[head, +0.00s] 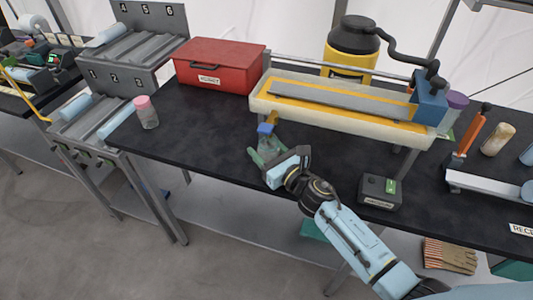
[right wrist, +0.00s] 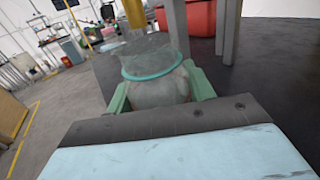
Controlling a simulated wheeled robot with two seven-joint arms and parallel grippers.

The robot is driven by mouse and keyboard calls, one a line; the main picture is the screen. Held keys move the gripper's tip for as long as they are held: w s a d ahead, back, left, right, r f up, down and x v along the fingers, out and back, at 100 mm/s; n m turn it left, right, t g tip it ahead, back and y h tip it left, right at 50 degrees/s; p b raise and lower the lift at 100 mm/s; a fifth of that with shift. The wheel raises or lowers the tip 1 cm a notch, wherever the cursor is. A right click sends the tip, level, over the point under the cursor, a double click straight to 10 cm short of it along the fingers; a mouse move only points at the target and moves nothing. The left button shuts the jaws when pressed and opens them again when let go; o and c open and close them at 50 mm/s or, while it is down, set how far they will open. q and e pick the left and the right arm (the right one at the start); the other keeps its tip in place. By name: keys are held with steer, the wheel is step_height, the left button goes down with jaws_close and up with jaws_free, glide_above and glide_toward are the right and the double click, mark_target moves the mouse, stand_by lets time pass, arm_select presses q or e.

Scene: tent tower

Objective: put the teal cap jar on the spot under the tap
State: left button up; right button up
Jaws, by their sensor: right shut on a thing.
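My right gripper (head: 264,155) is shut on a clear jar with a teal rim (right wrist: 155,75). In the right wrist view the jar sits between the green fingers (right wrist: 158,95). In the head view the jar (head: 268,144) is small and partly covered by the fingers. I cannot tell whether the jar's base touches the bench. The spot under the tap is hidden. My left gripper is not in view.
The cream trough (head: 340,109) stands on legs over the black bench (head: 205,130). A red box (head: 218,66) and a pink-capped jar (head: 146,112) are at the left. A small dark box (head: 380,192) and a purple-capped jar (head: 455,102) are at the right. The bench's left front is clear.

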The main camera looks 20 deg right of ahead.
steer(key=shift+s+d+f, duration=0.1)
steer(key=shift+s+f, duration=0.1)
steer(key=shift+f, duration=0.5)
steer(key=shift+f, duration=0.1)
steer(key=shift+f+b, duration=0.15)
steer(key=shift+b, duration=0.2)
steer(key=o, duration=1)
steer(key=shift+r+p, duration=0.3)
steer(key=shift+p, duration=0.05)
steer(key=v, duration=1.2)
steer(key=shift+f+b, duration=0.1)
steer(key=shift+b, duration=0.3)
